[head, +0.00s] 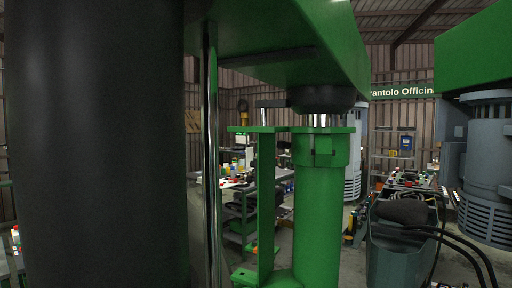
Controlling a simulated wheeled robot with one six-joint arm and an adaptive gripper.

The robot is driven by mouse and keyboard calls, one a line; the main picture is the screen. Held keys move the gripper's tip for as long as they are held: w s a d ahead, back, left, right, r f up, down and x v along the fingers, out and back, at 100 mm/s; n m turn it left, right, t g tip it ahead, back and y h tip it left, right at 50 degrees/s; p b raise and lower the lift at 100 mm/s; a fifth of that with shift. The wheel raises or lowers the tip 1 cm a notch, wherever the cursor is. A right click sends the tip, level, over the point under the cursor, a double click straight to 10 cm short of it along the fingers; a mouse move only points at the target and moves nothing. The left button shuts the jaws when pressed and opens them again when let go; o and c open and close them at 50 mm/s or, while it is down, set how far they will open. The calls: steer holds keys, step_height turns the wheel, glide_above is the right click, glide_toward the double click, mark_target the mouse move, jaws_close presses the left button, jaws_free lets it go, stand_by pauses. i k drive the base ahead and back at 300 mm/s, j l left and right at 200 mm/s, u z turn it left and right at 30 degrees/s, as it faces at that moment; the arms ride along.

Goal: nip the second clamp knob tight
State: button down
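A green disperser stand fills the middle, with a thick green column (318,215) and a wider green collar (340,150) near its top. A thinner green post (266,195) stands left of the column. A green machine head (290,45) overhangs them, with a dark round part (322,98) under it. A small grey T-shaped piece (270,103) sits above the thin post. I cannot tell which part, if any, is the second clamp knob. My gripper is not in view.
A large dark cylinder (95,150) blocks the left side, beside a shiny vertical rod (210,150). A grey-green bin with a dark top (400,255) and black hoses stands at right. Another green-topped machine (488,150) is far right. Cluttered benches stand behind.

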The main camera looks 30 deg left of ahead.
mark_target(279, 143)
steer(key=j, duration=0.7)
steer(key=k+j, duration=0.1)
steer(key=j, duration=0.55)
steer(key=k+j, duration=0.1)
steer(key=j, duration=1.3)
steer(key=i+j, duration=0.2)
steer(key=j, duration=0.15)
steer(key=i+j, duration=0.15)
steer(key=j, duration=0.2)
steer(key=i+j+z, duration=0.1)
steer(key=i+j, duration=0.25)
steer(key=j, duration=0.35)
steer(key=i+j, duration=0.15)
steer(key=i, duration=0.5)
steer(key=i+j, duration=0.15)
steer(key=i, duration=0.55)
